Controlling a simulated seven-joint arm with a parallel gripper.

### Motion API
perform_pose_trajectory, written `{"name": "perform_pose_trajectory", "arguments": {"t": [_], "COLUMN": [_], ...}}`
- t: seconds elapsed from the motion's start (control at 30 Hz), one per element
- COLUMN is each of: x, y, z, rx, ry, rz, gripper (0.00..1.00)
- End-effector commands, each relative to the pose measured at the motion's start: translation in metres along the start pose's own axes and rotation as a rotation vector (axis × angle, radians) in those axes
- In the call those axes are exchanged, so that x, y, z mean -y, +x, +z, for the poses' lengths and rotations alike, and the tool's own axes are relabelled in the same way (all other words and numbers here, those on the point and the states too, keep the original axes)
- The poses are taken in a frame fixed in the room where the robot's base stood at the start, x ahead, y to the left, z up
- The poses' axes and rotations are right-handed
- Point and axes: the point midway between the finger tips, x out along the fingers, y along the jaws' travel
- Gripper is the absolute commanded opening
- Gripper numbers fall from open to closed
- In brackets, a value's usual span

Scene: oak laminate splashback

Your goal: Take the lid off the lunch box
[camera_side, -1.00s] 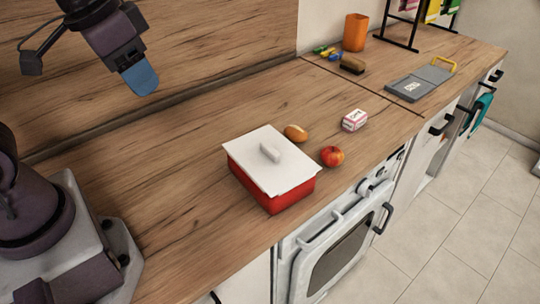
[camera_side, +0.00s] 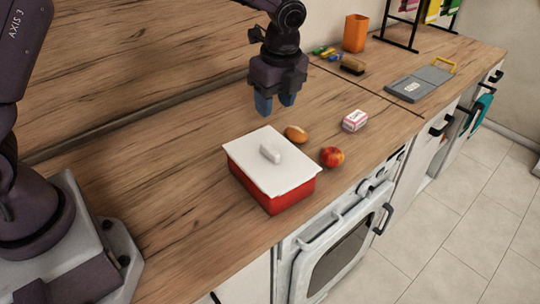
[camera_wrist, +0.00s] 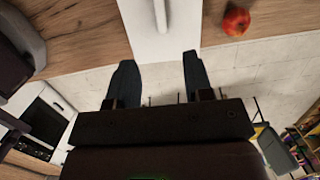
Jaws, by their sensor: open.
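The lunch box (camera_side: 284,201) is a red rectangular box on the wooden counter. Its white lid (camera_side: 289,176) lies on top, with a raised white handle (camera_side: 270,153) in the middle. In the wrist view the white lid (camera_wrist: 178,35) shows at the top centre, with its handle (camera_wrist: 160,14) at the upper edge. My gripper (camera_side: 275,104) is above the counter, higher than the lid and behind it in the side view. Its two blue fingers are apart and empty, and they also show in the wrist view (camera_wrist: 157,82).
A bread roll (camera_side: 296,133), a red apple (camera_side: 332,157) and a small printed box (camera_side: 355,120) lie close to the lunch box. A grey board with a yellow handle (camera_side: 420,84), an orange cup (camera_side: 355,33) and a sponge (camera_side: 353,65) are farther right. The counter left of the box is clear.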

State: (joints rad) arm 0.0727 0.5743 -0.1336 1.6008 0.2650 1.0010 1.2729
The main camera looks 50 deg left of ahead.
Motion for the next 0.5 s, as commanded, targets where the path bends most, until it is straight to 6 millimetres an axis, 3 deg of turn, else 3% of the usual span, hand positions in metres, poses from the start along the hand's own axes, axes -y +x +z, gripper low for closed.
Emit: {"name": "perform_pose_trajectory", "arguments": {"t": [0.13,0.5], "x": [-0.001,-0.002], "y": [0.011,0.072], "z": [0.0,0.0], "rx": [0.001,0.0], "ry": [0.043,0.041], "rz": [0.006,0.006], "gripper": [0.47,0.47]}}
